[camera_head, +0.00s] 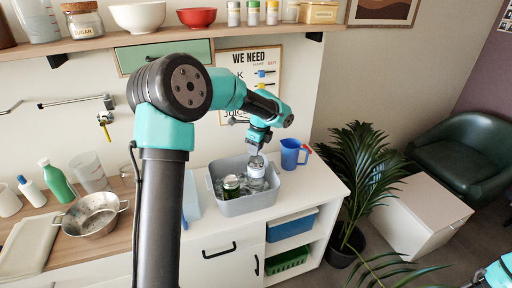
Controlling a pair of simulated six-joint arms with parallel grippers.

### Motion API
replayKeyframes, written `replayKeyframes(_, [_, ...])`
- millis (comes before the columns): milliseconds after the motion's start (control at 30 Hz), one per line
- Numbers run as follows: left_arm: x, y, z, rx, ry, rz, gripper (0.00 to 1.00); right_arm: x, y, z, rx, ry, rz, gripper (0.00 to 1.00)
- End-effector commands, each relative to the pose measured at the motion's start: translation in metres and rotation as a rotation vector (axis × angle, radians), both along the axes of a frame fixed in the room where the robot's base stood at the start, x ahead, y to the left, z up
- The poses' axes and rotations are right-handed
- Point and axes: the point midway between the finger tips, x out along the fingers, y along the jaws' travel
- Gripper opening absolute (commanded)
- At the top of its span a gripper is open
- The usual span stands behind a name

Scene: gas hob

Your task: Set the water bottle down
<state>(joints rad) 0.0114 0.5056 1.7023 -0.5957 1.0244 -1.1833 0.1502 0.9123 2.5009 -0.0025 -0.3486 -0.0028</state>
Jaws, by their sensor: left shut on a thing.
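My left gripper (257,153) reaches down over a grey bin (238,208) on the white counter. It is shut on the water bottle (257,170), a pale, clear-looking thing whose top is between the fingers. The bottle is inside the bin's outline, toward the right. Its lower part is hard to make out, and I cannot tell whether it touches the bin floor. A dark green jar or can (231,186) stands in the bin to the left of the bottle. My right arm shows only in part at the bottom right corner, and its fingers are unclear.
A blue jug (291,154) stands behind the bin to the right. A metal colander (92,214), a green bottle (57,181) and a clear cup (89,171) are on the left counter. A shelf (180,39) with jars runs above. A plant (358,175) stands right of the counter.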

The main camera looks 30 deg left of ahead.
Motion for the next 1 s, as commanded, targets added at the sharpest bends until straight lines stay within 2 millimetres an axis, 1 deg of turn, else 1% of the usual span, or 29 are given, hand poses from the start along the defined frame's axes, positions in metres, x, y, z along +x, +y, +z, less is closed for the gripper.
replayKeyframes(33, [0.000, 0.000, -0.001, 0.000, -0.001, 0.000, 0.00, 0.000, 0.000, 0.000, 0.000, 0.000, 0.000, 0.81])
replayKeyframes(67, [0.000, 0.000, -0.001, 0.000, 0.001, 0.000, 0.35, 0.000, 0.000, 0.000, 0.000, 0.000, 0.000, 0.81])
replayKeyframes(300, [0.000, 0.000, -0.001, 0.000, 0.001, 0.000, 0.58, 0.000, 0.000, 0.000, 0.000, 0.000, 0.000, 0.81])
replayKeyframes(533, [0.000, 0.000, -0.001, 0.000, 0.000, 0.000, 0.58, 0.000, 0.000, 0.000, 0.000, 0.000, 0.000, 0.81])
replayKeyframes(667, [0.000, 0.000, 0.003, 0.000, -0.001, 0.000, 0.58, 0.000, 0.000, 0.000, 0.000, 0.000, 0.000, 0.81])
replayKeyframes(767, [0.000, -0.001, 0.011, 0.000, -0.002, 0.000, 0.58, 0.000, 0.000, 0.000, 0.000, 0.000, 0.000, 0.81])
replayKeyframes(867, [0.001, -0.004, 0.024, -0.001, -0.004, -0.001, 0.58, 0.000, 0.000, 0.000, 0.000, 0.000, 0.000, 0.81])
replayKeyframes(1000, [0.001, -0.007, 0.048, 0.000, -0.003, 0.000, 0.58, 0.000, 0.000, 0.000, 0.000, 0.000, 0.000, 0.81])
